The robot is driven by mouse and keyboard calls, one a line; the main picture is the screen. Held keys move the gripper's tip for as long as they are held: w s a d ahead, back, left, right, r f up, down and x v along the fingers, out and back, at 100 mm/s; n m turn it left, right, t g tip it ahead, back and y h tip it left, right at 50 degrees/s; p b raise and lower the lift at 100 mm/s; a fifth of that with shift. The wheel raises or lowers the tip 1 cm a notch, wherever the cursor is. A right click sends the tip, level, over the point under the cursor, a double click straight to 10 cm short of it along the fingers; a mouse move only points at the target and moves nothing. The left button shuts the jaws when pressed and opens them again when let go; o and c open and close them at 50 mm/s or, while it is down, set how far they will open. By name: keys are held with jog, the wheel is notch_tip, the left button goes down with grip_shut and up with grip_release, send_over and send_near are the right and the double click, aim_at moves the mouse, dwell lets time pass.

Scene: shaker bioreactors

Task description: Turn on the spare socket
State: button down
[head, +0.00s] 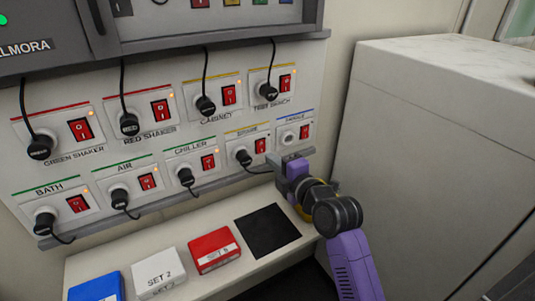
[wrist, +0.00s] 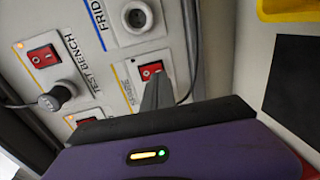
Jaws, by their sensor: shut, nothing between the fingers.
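The socket labelled SPARE, as far as I can read the small text, has a yellow stripe (head: 247,130) and sits in the lower row. A black plug (head: 243,157) is in it, and its red rocker switch (head: 262,146) is on the right. My gripper (head: 277,160) is shut and empty, just right of and below that switch. In the wrist view the shut fingers (wrist: 157,80) overlap the edge of the red switch (wrist: 151,70). I cannot tell whether they touch it. The switch's position and its lamp are too small to tell.
The blue-striped socket (head: 288,137), labelled FRIDGE in the wrist view, is empty, with its own switch (head: 304,132) close by. The test bench switch (head: 285,82) is above. Cables hang across the panel. A shelf below holds boxes and a black pad (head: 267,231). A white cabinet (head: 430,130) stands right.

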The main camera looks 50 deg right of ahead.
aim_at(262, 152)
jog(key=shift+x, duration=1.55)
jog(key=shift+w+f+b, duration=0.15)
jog(key=shift+f+b, duration=0.25)
jog(key=shift+b, duration=0.65)
jog(key=shift+r+p, duration=0.35)
jog(key=shift+p, duration=0.1)
